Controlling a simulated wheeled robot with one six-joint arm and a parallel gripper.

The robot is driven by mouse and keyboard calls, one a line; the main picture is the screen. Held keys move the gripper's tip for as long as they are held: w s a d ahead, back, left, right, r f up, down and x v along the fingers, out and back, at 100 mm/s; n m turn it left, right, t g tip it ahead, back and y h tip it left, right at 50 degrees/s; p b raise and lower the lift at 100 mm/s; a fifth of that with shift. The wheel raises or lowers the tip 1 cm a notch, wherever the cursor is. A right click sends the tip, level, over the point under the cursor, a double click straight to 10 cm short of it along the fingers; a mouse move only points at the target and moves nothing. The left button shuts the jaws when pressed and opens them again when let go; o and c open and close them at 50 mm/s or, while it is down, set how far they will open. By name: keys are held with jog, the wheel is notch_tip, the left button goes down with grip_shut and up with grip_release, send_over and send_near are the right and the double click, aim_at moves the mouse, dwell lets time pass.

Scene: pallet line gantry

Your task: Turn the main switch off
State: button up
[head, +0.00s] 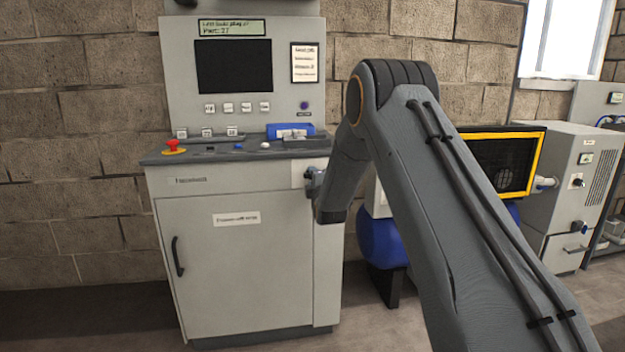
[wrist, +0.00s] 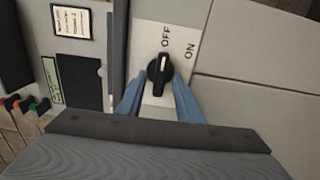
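The main switch (wrist: 160,72) is a black rotary knob on a pale plate (wrist: 146,38) marked OFF and ON, seen in the wrist view. Its white pointer line stands upright in that view, toward the OFF mark; ON is to the upper right. My gripper (wrist: 160,84) has its two blue fingers on either side of the knob, tips close to its edges, with a gap between them. I cannot tell whether they touch it. In the head view my gripper (head: 309,178) is at the upper right front of the grey cabinet (head: 245,260), hiding the knob.
The console above the cabinet has a dark screen (head: 234,66), several buttons and a red emergency stop (head: 173,146). A blue tank (head: 380,240) and a yellow-framed unit (head: 500,165) stand to the right, partly behind my arm. The floor before the cabinet is clear.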

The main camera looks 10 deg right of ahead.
jog(key=s, duration=0.7)
jog(key=shift+s, duration=0.2)
jog(key=s+r+m+g+p, duration=0.1)
jog(key=s+m+g+p, duration=0.5)
jog(key=s, duration=2.1)
jog(key=s+r+m+g+p, duration=0.1)
jog(key=s+m+g+p, duration=0.5)
jog(key=s, duration=2.1)
jog(key=m+g, duration=0.6)
jog(key=shift+s+d+r, duration=0.2)
jog(key=shift+s, duration=0.05)
